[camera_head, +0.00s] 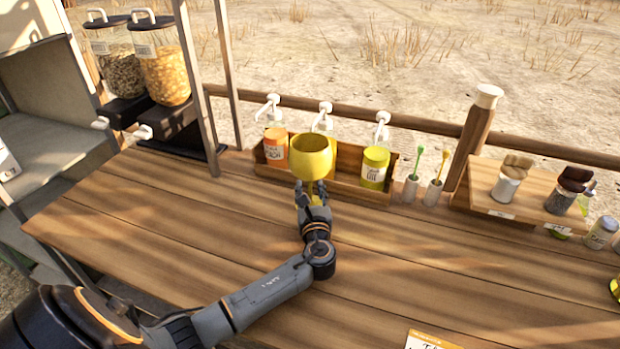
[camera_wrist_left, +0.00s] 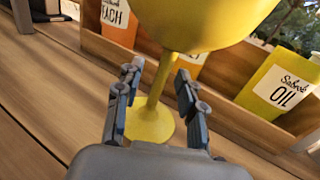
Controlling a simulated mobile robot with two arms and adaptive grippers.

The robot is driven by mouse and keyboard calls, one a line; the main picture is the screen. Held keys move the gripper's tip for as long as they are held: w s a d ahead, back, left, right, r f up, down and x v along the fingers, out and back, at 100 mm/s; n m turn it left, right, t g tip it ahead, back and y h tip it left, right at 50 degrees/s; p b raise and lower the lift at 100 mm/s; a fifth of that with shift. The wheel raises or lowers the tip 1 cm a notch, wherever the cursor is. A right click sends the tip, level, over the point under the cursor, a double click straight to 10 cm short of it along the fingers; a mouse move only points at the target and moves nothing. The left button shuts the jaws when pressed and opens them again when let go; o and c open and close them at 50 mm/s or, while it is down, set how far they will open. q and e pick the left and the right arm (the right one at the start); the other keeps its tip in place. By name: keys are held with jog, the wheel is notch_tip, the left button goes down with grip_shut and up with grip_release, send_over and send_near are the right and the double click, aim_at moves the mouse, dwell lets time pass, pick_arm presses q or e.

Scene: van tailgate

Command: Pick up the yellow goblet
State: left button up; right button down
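The yellow goblet (camera_head: 312,157) stands upright on the wooden table in front of the bottle rack; its wide bowl and thin stem also show in the left wrist view (camera_wrist_left: 195,22). My left gripper (camera_head: 313,187) is at the stem, below the bowl. In the left wrist view, the two fingers of my left gripper (camera_wrist_left: 157,75) are apart, one on each side of the stem, with gaps visible. The round foot of the goblet shows between and below the fingertips. My right gripper is not in view.
Behind the goblet, a wooden rack (camera_head: 342,187) holds an orange pump bottle (camera_head: 275,148) and a yellow oil bottle (camera_head: 374,168). Cups with utensils (camera_head: 433,193) stand to the right. Cereal dispensers (camera_head: 163,70) stand at the left. The front of the table (camera_head: 440,265) is mostly clear.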

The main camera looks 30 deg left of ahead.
pick_arm(q)
jog(key=shift+w+a, duration=0.25)
jog(key=shift+w, duration=0.05)
jog(key=shift+s+r, duration=0.1)
jog(key=shift+c, duration=0.8)
grip_shut()
